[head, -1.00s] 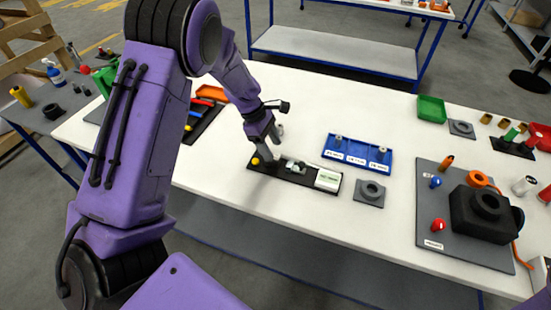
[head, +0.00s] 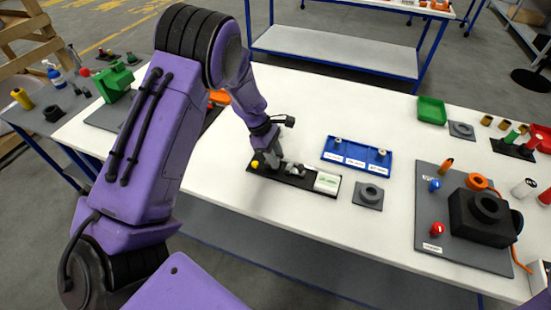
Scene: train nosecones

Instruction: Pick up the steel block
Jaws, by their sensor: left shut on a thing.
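My left gripper (head: 270,161) points down at the left half of a narrow black tray (head: 258,180) on the white table. It is shut on what seems to be the steel block, which is mostly hidden by the fingers, so its shape and whether it touches the tray cannot be told. A yellow knob (head: 255,163) sits just left of the fingers. A small grey metal piece (head: 295,170) sits on the tray just right of them. A white labelled box (head: 327,182) is at the tray's right end. My right gripper is not in view.
A blue labelled rack (head: 357,165) with metal pegs stands behind and right of the tray. A grey square plate with a ring (head: 369,195) lies beside it. A grey board (head: 465,258) carries a black block (head: 484,218) at right.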

